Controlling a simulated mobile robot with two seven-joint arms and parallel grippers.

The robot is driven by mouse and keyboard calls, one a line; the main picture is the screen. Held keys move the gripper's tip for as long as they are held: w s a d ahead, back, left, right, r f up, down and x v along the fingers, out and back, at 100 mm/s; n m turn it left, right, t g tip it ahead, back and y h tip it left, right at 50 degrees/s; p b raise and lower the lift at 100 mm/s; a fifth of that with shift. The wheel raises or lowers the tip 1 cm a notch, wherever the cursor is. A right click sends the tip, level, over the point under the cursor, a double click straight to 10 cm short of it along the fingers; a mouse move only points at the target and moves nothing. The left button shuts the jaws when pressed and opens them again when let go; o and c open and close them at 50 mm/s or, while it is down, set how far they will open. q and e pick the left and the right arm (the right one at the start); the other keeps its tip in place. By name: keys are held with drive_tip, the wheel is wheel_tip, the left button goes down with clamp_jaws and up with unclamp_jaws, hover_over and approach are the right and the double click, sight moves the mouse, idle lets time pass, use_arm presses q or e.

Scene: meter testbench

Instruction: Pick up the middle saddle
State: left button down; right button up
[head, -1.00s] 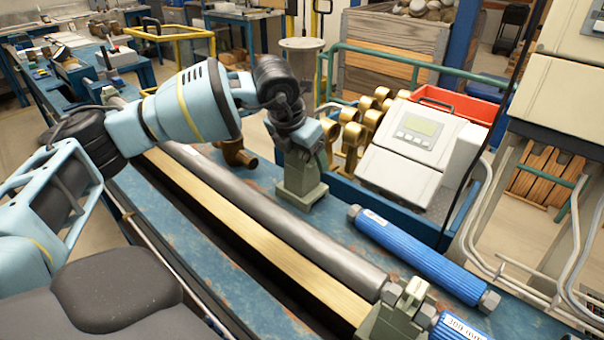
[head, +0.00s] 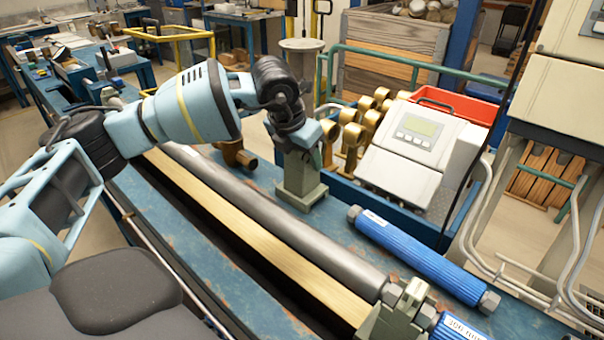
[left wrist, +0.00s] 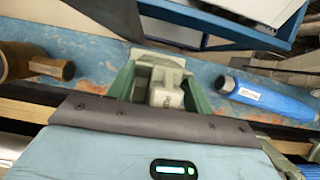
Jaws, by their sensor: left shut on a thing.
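The middle saddle (head: 301,188) is a grey-green cast block standing upright on the blue bench, beside the long dark grey pipe. My left gripper (head: 306,148) is over it, pointing down, with its jaws shut on the saddle's upper part. The wrist hides part of the saddle's top. In the left wrist view the saddle (left wrist: 165,92) sits between the green fingers, and its base appears to rest on the bench. My right gripper is not in view.
Another saddle (head: 396,312) stands at the front right by a blue cylinder. A longer blue cylinder (head: 420,255) lies right of the middle saddle. A brass fitting (head: 238,155) is close on the left. Brass parts (head: 352,140) and a grey meter box (head: 405,155) stand behind.

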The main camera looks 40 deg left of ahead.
sight(293, 162)
use_arm(q)
drive_tip(key=shift+r, duration=0.15)
drive_tip(key=shift+r, duration=0.5)
drive_tip(key=s+b, duration=0.1)
drive_tip(key=s, duration=0.3)
drive_tip(key=shift+a, duration=0.15)
wheel_tip(293, 162, up, 14)
drive_tip(key=shift+p, duration=0.45)
drive_tip(key=shift+f, duration=0.1)
